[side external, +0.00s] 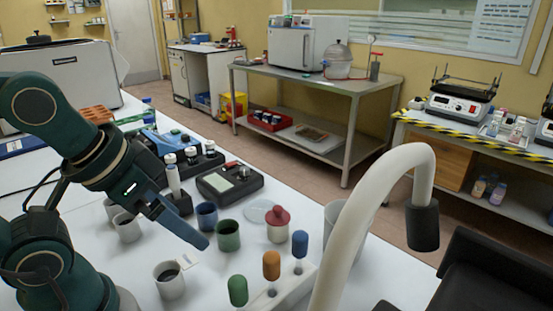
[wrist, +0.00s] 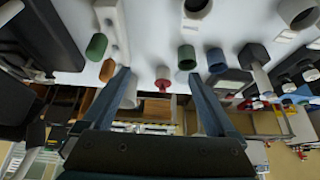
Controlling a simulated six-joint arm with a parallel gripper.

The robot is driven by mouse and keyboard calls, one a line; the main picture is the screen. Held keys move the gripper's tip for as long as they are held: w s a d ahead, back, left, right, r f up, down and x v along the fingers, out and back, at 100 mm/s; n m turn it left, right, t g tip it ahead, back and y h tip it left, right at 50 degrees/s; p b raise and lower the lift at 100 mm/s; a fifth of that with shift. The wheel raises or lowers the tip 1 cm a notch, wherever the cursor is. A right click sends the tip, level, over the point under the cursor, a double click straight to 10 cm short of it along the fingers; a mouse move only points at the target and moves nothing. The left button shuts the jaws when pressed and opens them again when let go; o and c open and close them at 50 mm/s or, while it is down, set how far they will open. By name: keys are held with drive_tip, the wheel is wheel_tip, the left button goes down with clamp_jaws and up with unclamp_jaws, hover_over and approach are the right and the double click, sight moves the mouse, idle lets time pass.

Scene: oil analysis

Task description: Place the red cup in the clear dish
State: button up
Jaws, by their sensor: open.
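I see no plain red cup. The closest match is a pale cylindrical vessel with a red, knob-like top (side external: 278,216). It stands upright on the white table in the side external view, and its red part also shows in the wrist view (wrist: 163,86). A flat, clear round dish (side external: 257,212) lies just behind and left of it. I cannot make out the dish in the wrist view. My gripper (side external: 203,241) is open and empty, left of the red-topped vessel and apart from it. In the wrist view, the red top shows between my spread fingers (wrist: 158,75).
A green cup (side external: 228,236) and blue cup (side external: 206,214) stand near my fingers. White cups (side external: 168,281) are to the left. A rack with green, orange and blue droppers (side external: 271,265) stands in front. A curved white pipe (side external: 365,190) rises at right.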

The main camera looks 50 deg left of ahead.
drive_tip(key=s+a+f+m+g+y, duration=0.25)
drive_tip(key=a+g, duration=0.25)
drive_tip(key=a, duration=0.4)
drive_tip(key=s+a+f+m+g+y, duration=0.1)
drive_tip(key=s+a+f+g+y, duration=0.3)
drive_tip(key=a, duration=0.5)
drive_tip(key=s+a+f+g, duration=0.1)
drive_tip(key=s+g, duration=0.1)
drive_tip(key=s, duration=0.1)
drive_tip(key=s+a+f+g+h, duration=0.1)
drive_tip(key=s+a+f+g, duration=0.1)
drive_tip(key=s, duration=0.2)
drive_tip(key=s+a+f+m+g+h, duration=0.1)
drive_tip(key=s+g, duration=0.2)
drive_tip(key=shift+s+a+f, duration=0.3)
drive_tip(key=shift+s+f, duration=0.05)
drive_tip(key=shift+s, duration=0.05)
drive_tip(key=shift+s+f, duration=0.15)
drive_tip(key=shift+s, duration=0.15)
drive_tip(key=shift+x, duration=2.3)
drive_tip(key=shift+c, duration=0.3)
